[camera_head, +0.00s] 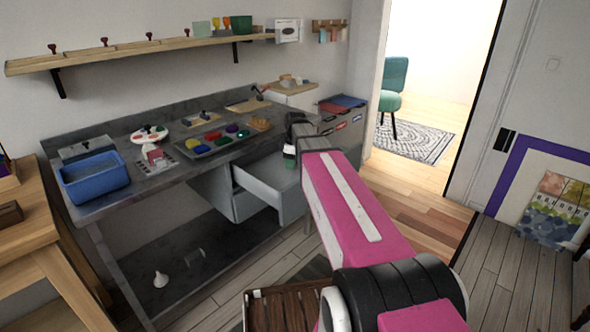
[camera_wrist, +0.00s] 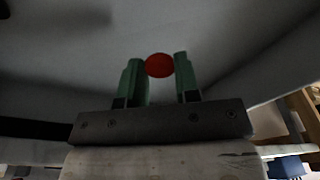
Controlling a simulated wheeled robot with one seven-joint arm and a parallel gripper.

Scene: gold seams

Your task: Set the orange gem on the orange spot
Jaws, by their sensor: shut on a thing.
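My gripper (camera_wrist: 160,75) has green fingers and is shut on a small round gem (camera_wrist: 159,65) at their tips. The gem looks red in this dim light; I cannot tell whether it is the orange one. In the head view my gripper (camera_head: 290,157) hangs by the right end of the grey workbench, near the open drawer, and the gem is hidden there. A round white palette (camera_head: 150,134) with coloured spots, some reddish or orange, lies on the bench at left. Which spot is the orange one is too small to tell.
A grey tray (camera_head: 195,150) with several coloured gems lies mid-bench. A white drawer (camera_head: 268,183) stands open below. A wooden shelf (camera_head: 135,48) hangs above.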

